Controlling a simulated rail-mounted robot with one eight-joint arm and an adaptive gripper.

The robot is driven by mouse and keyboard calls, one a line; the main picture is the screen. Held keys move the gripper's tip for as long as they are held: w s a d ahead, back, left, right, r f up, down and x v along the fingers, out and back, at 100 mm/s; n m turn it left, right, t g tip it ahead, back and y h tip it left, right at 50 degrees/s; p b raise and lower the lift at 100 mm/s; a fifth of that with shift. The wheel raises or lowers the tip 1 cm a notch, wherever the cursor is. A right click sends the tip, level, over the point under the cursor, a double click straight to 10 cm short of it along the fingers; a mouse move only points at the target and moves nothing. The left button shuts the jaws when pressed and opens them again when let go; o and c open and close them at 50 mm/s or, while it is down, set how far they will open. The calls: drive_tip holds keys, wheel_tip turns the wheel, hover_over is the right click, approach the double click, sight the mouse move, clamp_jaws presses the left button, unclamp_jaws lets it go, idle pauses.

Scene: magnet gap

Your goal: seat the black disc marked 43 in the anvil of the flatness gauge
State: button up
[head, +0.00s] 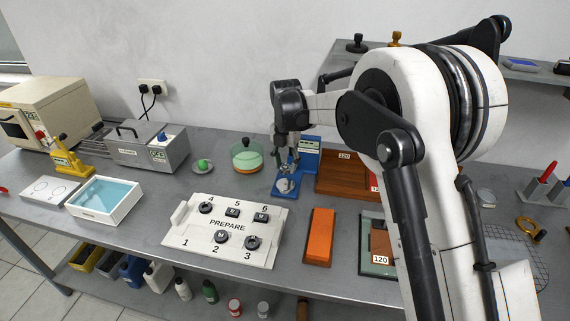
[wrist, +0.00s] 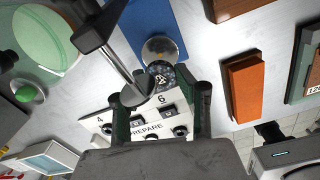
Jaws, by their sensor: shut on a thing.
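My gripper (head: 288,172) is above the blue flatness gauge (head: 308,157) at the back middle of the bench. In the wrist view my gripper (wrist: 162,90) is shut on a dark disc (wrist: 161,76) with pale marks, which look like 43 but are partly blurred. The gauge's round silver anvil (wrist: 160,48) lies just beyond the disc in that view, on the blue base (wrist: 155,16). It also shows below my fingers in the head view (head: 285,187). The disc overlaps the anvil's edge in the wrist view. Whether they touch, I cannot tell.
A dark post with a silver rod (wrist: 96,30) stands close to my left finger. A white PREPARE board (head: 190,234) carries several dark pieces; spot 1 is bare. A green-filled dish (head: 246,158) stands left of the gauge, a wooden tray (head: 338,187) right, an orange block (head: 319,237) in front.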

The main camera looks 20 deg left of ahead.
sight(286, 184)
drive_tip(key=shift+f+b, duration=2)
drive_tip(key=shift+f, duration=0.8)
drive_tip(key=shift+f, duration=0.2)
drive_tip(key=o, duration=1.3)
drive_tip(key=shift+c, duration=0.2)
drive_tip(key=c, duration=0.5)
drive_tip(key=shift+c, duration=0.2)
drive_tip(key=shift+r+p, duration=0.65)
drive_tip(key=shift+r, duration=1.65)
